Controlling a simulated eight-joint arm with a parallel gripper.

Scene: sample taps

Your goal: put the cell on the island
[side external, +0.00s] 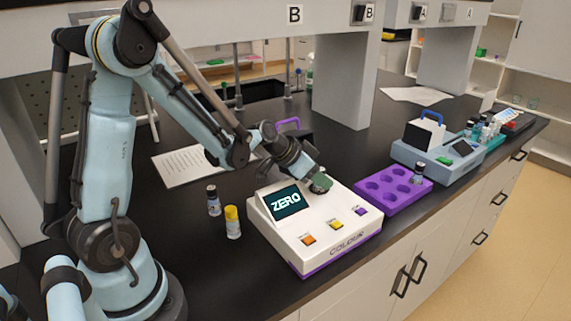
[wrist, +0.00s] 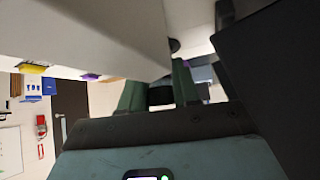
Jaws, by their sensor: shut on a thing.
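My gripper (side external: 320,184) is low over the right rear top of the white colour meter (side external: 348,238), whose screen reads ZERO. In the wrist view the green fingers (wrist: 160,92) are closed around a small dark thing, which seems to be the cell (wrist: 160,96). The fingers hide most of it, and I cannot tell whether it touches the meter. The meter's white body (wrist: 90,30) fills the upper left of the wrist view. Nothing in view is clearly marked as the island.
A purple rack (side external: 394,190) holds one vial (side external: 419,172) and has empty wells. A blue-grey instrument (side external: 437,150) stands behind it. Paper (side external: 185,165) lies at the back left.

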